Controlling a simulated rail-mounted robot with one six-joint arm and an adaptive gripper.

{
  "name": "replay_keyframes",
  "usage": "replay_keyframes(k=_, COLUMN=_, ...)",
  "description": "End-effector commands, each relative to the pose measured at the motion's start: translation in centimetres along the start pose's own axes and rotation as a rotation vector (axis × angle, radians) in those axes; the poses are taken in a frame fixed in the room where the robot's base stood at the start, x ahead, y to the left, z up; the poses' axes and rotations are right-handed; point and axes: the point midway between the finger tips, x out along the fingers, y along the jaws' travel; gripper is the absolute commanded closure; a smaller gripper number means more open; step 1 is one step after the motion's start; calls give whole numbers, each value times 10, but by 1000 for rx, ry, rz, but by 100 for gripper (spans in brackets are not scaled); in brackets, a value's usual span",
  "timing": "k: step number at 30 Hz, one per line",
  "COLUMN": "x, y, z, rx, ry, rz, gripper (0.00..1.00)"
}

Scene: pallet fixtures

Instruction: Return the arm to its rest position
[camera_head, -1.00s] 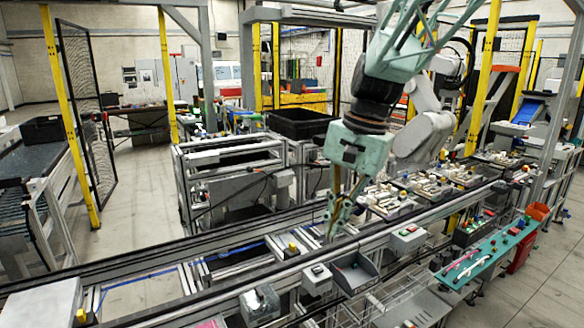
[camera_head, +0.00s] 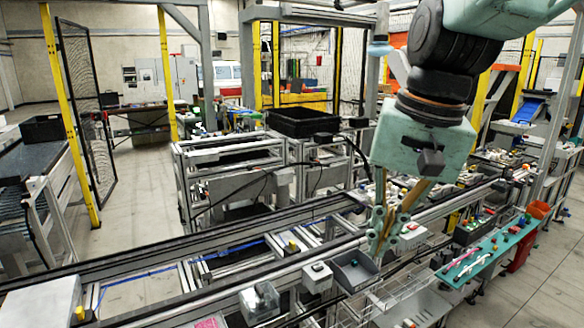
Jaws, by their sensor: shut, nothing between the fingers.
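My gripper (camera_head: 380,243) hangs from the teal and black arm on the right half of the view. Its fingers point down and are together, with nothing between them. The fingertips appear in front of the conveyor rail, just above and behind the grey open bin (camera_head: 352,272) in the picture. I cannot tell the exact height of the tips above the rail. The arm's upper links run out of the top right corner of the view.
The conveyor rail (camera_head: 225,278) crosses the front. A teal panel (camera_head: 487,252) with small parts lies at the right. A black crate (camera_head: 302,122) stands on the frame behind. Yellow posts (camera_head: 75,120) and mesh fences rise at the left. Open floor shows at lower right.

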Motion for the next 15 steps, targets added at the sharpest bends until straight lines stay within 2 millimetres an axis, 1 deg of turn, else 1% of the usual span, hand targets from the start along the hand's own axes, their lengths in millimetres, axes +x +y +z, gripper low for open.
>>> replay_keyframes(k=1, x=-2, y=5, z=8, rx=-11, ry=8, rz=2, gripper=100)
replay_keyframes(k=15, x=-18, y=48, z=70, rx=-132, ry=76, rz=24, gripper=100)
